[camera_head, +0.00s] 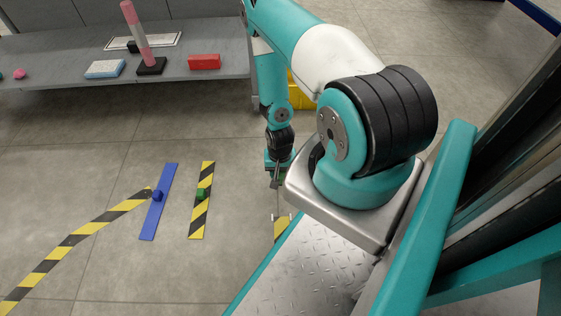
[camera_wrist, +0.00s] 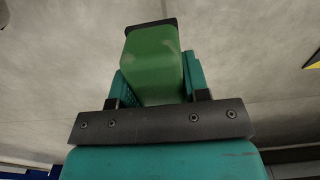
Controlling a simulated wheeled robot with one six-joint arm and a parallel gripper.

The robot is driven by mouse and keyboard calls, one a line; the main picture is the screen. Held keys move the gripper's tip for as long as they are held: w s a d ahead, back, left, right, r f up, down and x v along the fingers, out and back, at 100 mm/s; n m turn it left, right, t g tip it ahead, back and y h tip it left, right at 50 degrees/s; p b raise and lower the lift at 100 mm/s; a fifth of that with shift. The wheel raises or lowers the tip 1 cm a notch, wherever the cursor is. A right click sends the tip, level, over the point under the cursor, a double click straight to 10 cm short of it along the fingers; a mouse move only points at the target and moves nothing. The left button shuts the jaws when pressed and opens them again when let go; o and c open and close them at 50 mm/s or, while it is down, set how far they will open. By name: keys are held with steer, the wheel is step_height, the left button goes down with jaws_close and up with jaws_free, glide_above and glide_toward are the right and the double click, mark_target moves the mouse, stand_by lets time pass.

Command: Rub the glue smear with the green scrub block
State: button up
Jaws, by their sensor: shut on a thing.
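The green scrub block (camera_wrist: 153,62) is between the two teal fingers of my gripper (camera_wrist: 158,82) in the wrist view. Its far end has a dark edge, and its face shows pale worn patches. My gripper (camera_head: 276,176) hangs low in the head view, pointing down over the grey floor, to the right of the striped strip. Only a little of the block shows there. I cannot make out the glue smear in either view; part of the floor is hidden behind my arm and base.
A blue strip (camera_head: 151,219) with a blue knob and a yellow-black strip (camera_head: 197,224) with a green knob lie on the floor. A grey shelf (camera_head: 60,55) holds a red block (camera_head: 204,62), a blue-white block (camera_head: 105,69) and a pink striped post (camera_head: 136,32). A yellow object (camera_head: 300,98) is behind my arm.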

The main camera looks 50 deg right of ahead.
steer(key=shift+r+p, duration=0.8)
steer(key=shift+r, duration=0.35)
